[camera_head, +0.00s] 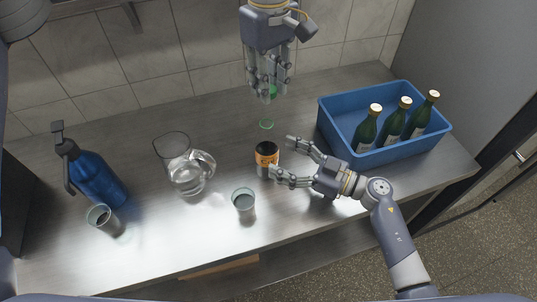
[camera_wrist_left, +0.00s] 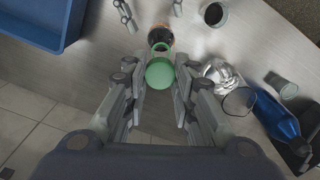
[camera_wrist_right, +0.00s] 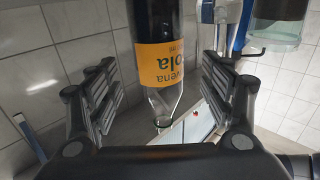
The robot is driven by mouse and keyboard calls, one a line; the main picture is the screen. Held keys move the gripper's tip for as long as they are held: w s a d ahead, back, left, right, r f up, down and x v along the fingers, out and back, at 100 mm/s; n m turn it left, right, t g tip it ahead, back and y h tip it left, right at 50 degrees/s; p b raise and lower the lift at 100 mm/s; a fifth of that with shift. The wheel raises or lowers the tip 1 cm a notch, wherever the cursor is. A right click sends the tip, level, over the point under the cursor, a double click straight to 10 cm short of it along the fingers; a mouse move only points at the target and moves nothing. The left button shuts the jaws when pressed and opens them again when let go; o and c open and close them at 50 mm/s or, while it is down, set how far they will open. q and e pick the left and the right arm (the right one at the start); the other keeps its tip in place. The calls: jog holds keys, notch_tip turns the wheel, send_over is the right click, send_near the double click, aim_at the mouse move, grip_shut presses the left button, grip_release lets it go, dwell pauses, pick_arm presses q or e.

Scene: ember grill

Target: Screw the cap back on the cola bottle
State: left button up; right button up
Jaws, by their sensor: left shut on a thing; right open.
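The cola bottle (camera_head: 266,154) stands upright on the metal counter, with dark cola, an orange label and a clear neck. A thin green ring (camera_head: 266,124) shows at its neck. My left gripper (camera_head: 269,88) is shut on the green cap (camera_wrist_left: 160,74) and holds it above the bottle, apart from it. In the head view the cap (camera_head: 273,91) is partly hidden by the fingers. My right gripper (camera_head: 281,157) is open, with its fingers on either side of the bottle. The right wrist view shows the bottle's orange label (camera_wrist_right: 160,57) between the spread fingers.
A blue crate (camera_head: 385,155) with several green bottles stands at the right. A glass pitcher (camera_head: 184,172), a glass (camera_head: 243,201), another glass (camera_head: 101,217) and a blue spray bottle (camera_head: 94,180) stand to the left. The tiled wall closes the back.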

aim_at(277, 155)
pick_arm(q)
jog(key=shift+w+a+f, duration=0.2)
jog(key=shift+w+a, duration=0.1)
jog(key=shift+a, duration=0.2)
pick_arm(e)
jog(key=x, duration=0.4)
jog(key=shift+w+a+f, duration=0.1)
jog(key=shift+w+a, duration=0.2)
pick_arm(q)
jog(key=shift+s+d, duration=0.1)
jog(key=shift+d, duration=0.05)
pick_arm(e)
jog(key=shift+w+a, duration=0.1)
jog(key=shift+a, duration=0.25)
pick_arm(q)
jog(key=shift+s+d+r, duration=0.1)
jog(key=shift+d, duration=0.05)
pick_arm(e)
jog(key=c, duration=1.6)
pick_arm(q)
jog(key=shift+f, duration=2.5)
jog(key=shift+f, duration=0.1)
jog(key=shift+f, duration=0.8)
